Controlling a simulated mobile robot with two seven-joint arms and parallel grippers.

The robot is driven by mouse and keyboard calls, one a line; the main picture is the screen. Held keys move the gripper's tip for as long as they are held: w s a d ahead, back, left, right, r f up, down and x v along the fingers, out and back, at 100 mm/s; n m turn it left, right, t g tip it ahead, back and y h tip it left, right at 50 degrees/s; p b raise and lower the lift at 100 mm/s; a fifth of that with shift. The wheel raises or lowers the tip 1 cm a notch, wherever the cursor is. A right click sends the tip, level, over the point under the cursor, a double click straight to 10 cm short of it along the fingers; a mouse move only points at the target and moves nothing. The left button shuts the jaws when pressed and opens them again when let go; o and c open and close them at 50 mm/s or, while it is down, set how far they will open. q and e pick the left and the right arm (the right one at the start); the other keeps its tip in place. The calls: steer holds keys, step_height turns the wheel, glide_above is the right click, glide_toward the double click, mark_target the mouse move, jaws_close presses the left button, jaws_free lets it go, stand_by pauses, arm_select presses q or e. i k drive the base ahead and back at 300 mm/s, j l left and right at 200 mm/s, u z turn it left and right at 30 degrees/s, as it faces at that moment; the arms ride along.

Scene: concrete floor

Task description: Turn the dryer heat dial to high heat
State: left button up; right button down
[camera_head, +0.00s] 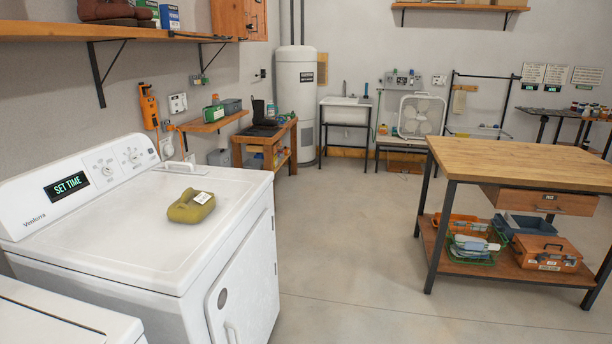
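A white dryer (110,250) stands at the left with its top and front door showing. Two round dials sit to the right of the screen: one nearer (107,170) and one farther (133,155). The marks around the dials are too small to read, so I cannot tell which is the heat dial or where each points. Neither of my grippers is in view.
An olive-green object with a white tag (191,206) lies on the dryer top. Another white appliance (50,318) stands at the lower left. A wooden shelf (60,30) hangs above the dryer. A wooden workbench (530,165) stands right; the concrete floor (345,230) between is clear.

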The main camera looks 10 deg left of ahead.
mark_target(106, 171)
steer(key=i, duration=2.85)
steer(key=i+u, duration=0.3)
steer(key=i, duration=0.2)
steer(key=i+u, duration=0.25)
steer(key=i, duration=0.25)
steer(key=i+l+u, duration=0.3)
steer(key=i, duration=0.15)
steer(key=j, duration=0.1)
